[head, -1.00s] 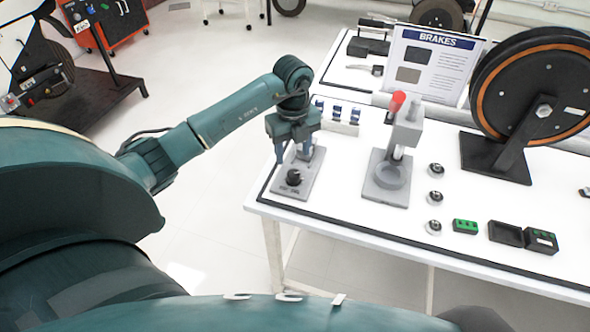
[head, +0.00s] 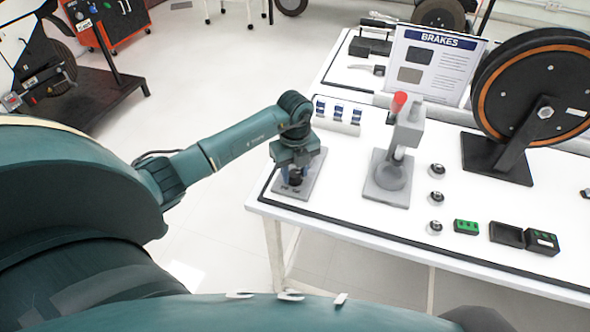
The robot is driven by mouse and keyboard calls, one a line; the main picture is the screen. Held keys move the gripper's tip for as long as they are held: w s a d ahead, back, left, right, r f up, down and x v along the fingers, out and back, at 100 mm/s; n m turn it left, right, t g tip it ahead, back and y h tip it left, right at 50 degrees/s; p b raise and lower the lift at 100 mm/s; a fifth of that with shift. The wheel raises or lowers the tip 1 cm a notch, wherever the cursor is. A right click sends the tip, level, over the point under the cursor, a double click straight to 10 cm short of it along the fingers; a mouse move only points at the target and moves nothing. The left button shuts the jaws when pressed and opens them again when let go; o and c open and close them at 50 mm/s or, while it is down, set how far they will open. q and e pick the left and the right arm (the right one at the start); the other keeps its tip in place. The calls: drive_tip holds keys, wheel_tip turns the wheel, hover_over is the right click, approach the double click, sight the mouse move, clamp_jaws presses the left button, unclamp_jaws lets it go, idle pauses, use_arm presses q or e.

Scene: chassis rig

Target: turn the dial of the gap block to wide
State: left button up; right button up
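The gap block is a grey plate (head: 312,172) near the left front corner of the white table. Its black dial (head: 295,180) is mostly hidden by my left gripper (head: 294,182). The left gripper points down over the dial, with its fingers around or beside it. I cannot tell whether the fingers touch the dial or how far apart they are. The dial's setting cannot be read. My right gripper is not in view.
A grey press with a red knob (head: 399,101) stands right of the plate. Several small round parts, a green block (head: 466,227) and a black box (head: 541,241) lie further right. A white rack with blue pieces (head: 337,115) is behind. A brake wheel (head: 535,88) stands at the back right.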

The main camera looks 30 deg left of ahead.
use_arm(q)
drive_tip(key=c, duration=0.6)
drive_tip(key=shift+m, duration=0.3)
drive_tip(key=shift+a+m+b, duration=0.1)
drive_tip(key=shift+m+b, duration=0.2)
drive_tip(key=shift+m, duration=0.6)
drive_tip(key=m, duration=0.2)
drive_tip(key=shift+m+b, duration=0.3)
drive_tip(key=shift+b, duration=0.1)
drive_tip(key=m+b, duration=0.2)
drive_tip(key=m, duration=0.3)
drive_tip(key=shift+f, duration=0.1)
drive_tip(key=m+b, duration=0.1)
drive_tip(key=m, duration=0.2)
drive_tip(key=shift+m, duration=0.4)
drive_tip(key=shift+m+b, duration=0.7)
drive_tip(key=shift+m, duration=0.5)
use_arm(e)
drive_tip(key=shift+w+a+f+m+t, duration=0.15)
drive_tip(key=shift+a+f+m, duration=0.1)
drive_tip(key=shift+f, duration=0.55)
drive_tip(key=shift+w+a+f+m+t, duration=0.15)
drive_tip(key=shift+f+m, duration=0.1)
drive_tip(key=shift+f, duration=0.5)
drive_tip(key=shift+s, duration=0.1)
